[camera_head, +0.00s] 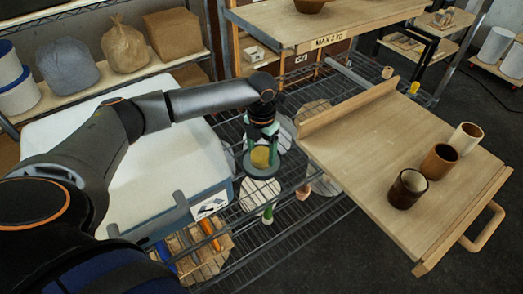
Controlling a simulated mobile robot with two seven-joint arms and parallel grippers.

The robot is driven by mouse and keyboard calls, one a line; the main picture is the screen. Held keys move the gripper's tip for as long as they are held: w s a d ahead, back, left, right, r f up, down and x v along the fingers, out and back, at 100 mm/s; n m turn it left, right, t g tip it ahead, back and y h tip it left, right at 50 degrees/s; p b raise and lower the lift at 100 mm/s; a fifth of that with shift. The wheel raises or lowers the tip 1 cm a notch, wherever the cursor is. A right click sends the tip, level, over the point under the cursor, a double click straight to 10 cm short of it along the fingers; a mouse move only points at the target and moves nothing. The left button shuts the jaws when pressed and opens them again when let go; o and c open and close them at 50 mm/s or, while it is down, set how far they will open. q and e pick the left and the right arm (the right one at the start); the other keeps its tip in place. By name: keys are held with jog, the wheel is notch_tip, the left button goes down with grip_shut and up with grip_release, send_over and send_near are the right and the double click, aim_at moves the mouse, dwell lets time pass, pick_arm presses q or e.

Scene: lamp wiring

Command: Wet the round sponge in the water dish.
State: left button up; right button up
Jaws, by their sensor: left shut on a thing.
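My left gripper (262,144) points down over the wire rack, its greenish fingers on either side of the yellow round sponge (262,157). It is shut on the sponge. The sponge appears to be within the rim of a small dark, greenish round dish (262,174), directly below the gripper. I cannot tell whether the sponge touches the dish bottom, and water is not clearly visible. My right gripper is not in view.
A wooden board (375,150) with a handle carries several cups, among them a dark brown one (408,188), right of the rack (300,222). A white-topped box (150,165) stands left. Pale discs and tools lie on or below the wires. A shelf (305,22) stands behind.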

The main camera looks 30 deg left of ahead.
aim_at(264, 157)
pick_arm(q)
jog(key=shift+s+f, duration=0.1)
jog(key=shift+r, duration=3.6)
jog(key=n, duration=0.1)
jog(key=d+n, duration=0.1)
jog(key=n, duration=0.1)
jog(key=shift+s+d+r, duration=0.2)
jog(key=shift+s, duration=0.15)
jog(key=s+d+r+n, duration=0.2)
jog(key=s+d+n, duration=0.2)
jog(key=n, duration=1.3)
jog(key=s+d+r+n, duration=0.3)
jog(key=s+d+n, duration=0.1)
jog(key=n, duration=1.3)
jog(key=shift+s+d, duration=0.25)
jog(key=shift+s, duration=0.55)
